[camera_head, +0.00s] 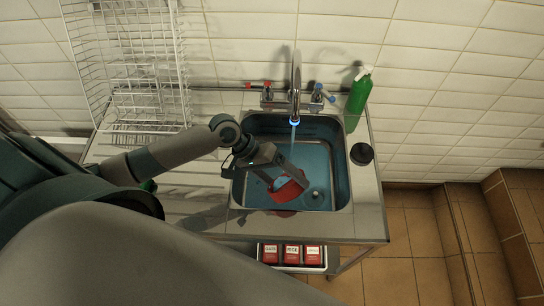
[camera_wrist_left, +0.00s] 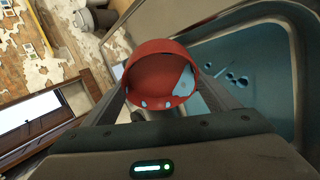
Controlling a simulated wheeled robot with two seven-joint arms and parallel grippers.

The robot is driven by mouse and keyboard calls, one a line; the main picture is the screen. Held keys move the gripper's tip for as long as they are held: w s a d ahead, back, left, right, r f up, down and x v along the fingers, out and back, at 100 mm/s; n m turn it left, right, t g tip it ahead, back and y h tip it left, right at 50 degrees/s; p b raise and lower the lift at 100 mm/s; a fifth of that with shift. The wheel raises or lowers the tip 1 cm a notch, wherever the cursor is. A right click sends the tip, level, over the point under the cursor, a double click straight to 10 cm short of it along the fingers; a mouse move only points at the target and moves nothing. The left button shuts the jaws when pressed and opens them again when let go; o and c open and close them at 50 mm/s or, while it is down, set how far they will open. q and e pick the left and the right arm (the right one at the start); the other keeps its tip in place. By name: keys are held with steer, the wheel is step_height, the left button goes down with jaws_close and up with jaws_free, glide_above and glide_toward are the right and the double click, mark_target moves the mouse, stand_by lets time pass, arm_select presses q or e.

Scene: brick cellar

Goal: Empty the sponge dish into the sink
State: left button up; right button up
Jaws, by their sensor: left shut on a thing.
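The red sponge dish (camera_head: 288,191) is a round bowl, held in the steel sink (camera_head: 341,165) area and tilted. My left gripper (camera_head: 283,180) comes in from the left and is shut on the dish's side. In the left wrist view the dish (camera_wrist_left: 158,72) sits between the fingertips, its open side facing the camera. A pale blue patch and a few small pale blue spots show inside it; I cannot tell if this is water. No separate sponge is clearly visible. My right gripper is not in view.
A curved tap (camera_head: 296,75) runs a blue stream into the sink near the dish. A green bottle (camera_head: 358,101) and a black round thing (camera_head: 362,153) stand at the right. A white wire rack (camera_head: 135,70) stands on the left. Red boxes (camera_head: 291,254) sit below the counter's front edge.

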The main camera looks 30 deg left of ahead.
arm_select(q)
steer(key=shift+w+a+r+n+h, duration=0.1)
steer(key=shift+a+r+n+h, duration=0.1)
steer(key=shift+h, duration=0.35)
steer(key=shift+w+a+r+n+h, duration=0.1)
steer(key=shift+a+h, duration=0.1)
steer(key=shift+h, duration=0.35)
stand_by(0.7)
steer(key=shift+g, duration=0.3)
steer(key=shift+w+a+r+n+g+h+b, duration=0.2)
steer(key=shift+h+b, duration=0.35)
steer(key=shift+b, duration=0.4)
steer(key=shift+s+a+r+n+g+h+b, duration=0.1)
steer(key=shift+a+h+b, duration=0.15)
steer(key=shift+h+b, duration=0.5)
steer(key=shift+w+a+h+b, duration=0.25)
steer(key=shift+a+h+b, duration=0.25)
steer(key=shift+b, duration=0.65)
steer(key=shift+r, duration=0.1)
steer(key=y+p, duration=0.1)
steer(key=p, duration=0.1)
steer(key=d+y+p, duration=0.1)
steer(key=p, duration=0.1)
steer(key=shift+s+d+r+p, duration=0.2)
steer(key=shift+s+r+p, duration=0.1)
steer(key=shift+s+r, duration=0.05)
steer(key=shift+d+f+y, duration=0.15)
steer(key=shift+f+y, duration=0.15)
steer(key=shift+y, duration=0.1)
steer(key=shift+f, duration=0.3)
